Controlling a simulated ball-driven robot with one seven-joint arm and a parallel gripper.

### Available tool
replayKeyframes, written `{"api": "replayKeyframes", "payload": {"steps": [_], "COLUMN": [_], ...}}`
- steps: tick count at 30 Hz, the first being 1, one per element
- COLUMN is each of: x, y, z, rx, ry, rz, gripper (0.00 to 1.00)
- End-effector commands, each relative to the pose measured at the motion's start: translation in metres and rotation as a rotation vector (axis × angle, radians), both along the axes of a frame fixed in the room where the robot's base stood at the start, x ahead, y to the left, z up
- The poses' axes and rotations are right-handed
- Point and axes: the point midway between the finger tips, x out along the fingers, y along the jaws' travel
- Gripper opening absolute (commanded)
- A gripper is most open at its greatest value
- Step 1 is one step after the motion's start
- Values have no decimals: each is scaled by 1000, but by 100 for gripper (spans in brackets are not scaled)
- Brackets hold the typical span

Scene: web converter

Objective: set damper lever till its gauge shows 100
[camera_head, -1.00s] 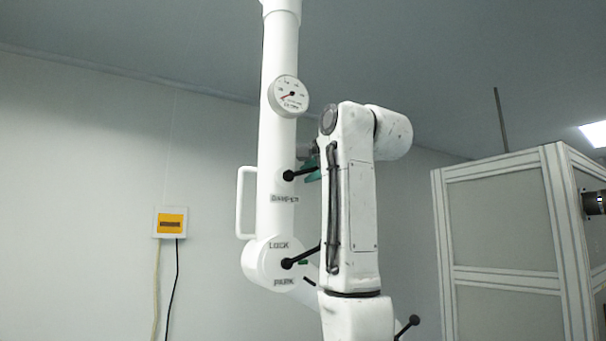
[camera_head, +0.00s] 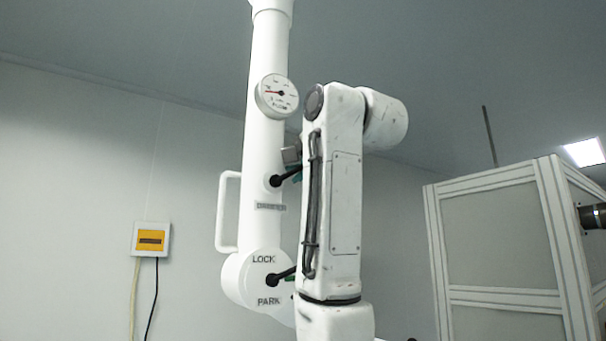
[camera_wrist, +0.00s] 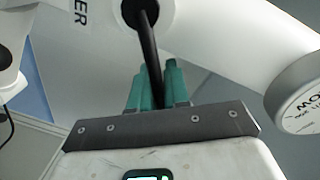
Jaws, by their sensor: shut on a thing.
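The black damper lever (camera_head: 287,176) juts up and right from its pivot on the white column, above the DAMPER label. The round white gauge (camera_head: 277,96) is higher on the column; its red needle points left and slightly up, and its numbers are too small to read. My gripper (camera_wrist: 154,85) has green fingers, shut around the outer part of the damper lever (camera_wrist: 150,55) in the wrist view. In the head view my arm hides most of the gripper. The gauge's edge (camera_wrist: 300,98) shows at right in the wrist view, its needle out of sight.
A second black lever (camera_head: 283,276) sits below, between the LOCK and PARK labels, partly behind my arm. A white handle (camera_head: 226,212) stands out left of the column. A yellow-and-white wall box (camera_head: 151,239) with cables is at left, a framed cabinet (camera_head: 500,250) at right.

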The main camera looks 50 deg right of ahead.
Motion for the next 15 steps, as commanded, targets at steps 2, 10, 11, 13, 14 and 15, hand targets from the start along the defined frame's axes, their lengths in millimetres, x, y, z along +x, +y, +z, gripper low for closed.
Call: {"api": "replayKeyframes", "payload": {"steps": [2, 10, 11, 13, 14, 15], "x": [0, 0, 0, 0, 0, 0], "y": [0, 0, 0, 0, 0, 0], "z": [0, 0, 0, 0, 0, 0], "rx": [-1, 0, 0, 1, 1, 0], "ry": [1, 1, 1, 0, 0, 0], "rz": [0, -1, -1, 1, 1, 1], "gripper": [0, 33, 36, 37, 37, 37]}}
